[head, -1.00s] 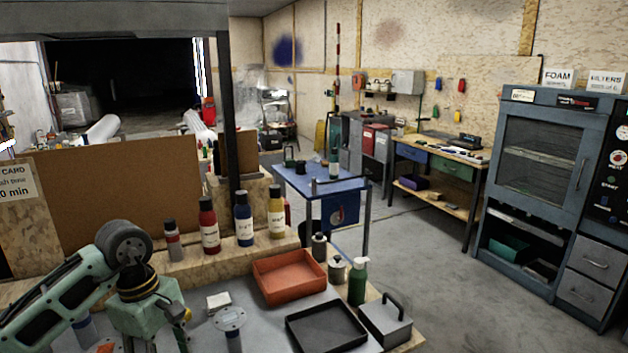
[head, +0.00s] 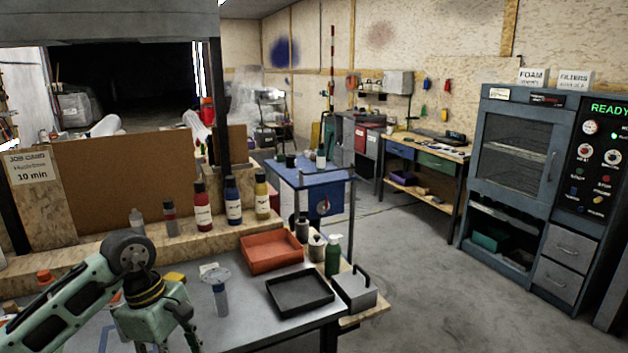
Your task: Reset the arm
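My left arm comes in from the lower left, bent at a dark round joint. My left gripper (head: 155,320) hangs below the black and yellow ring, over the left part of the grey worktable (head: 235,328). Its fingertips are cut off by the bottom edge of the head view, so its opening and anything in it are hidden. My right arm and gripper do not show.
Bottles line the wooden ledge (head: 100,252) behind. A blue cart (head: 310,175) stands beyond. Open floor (head: 410,250) lies right.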

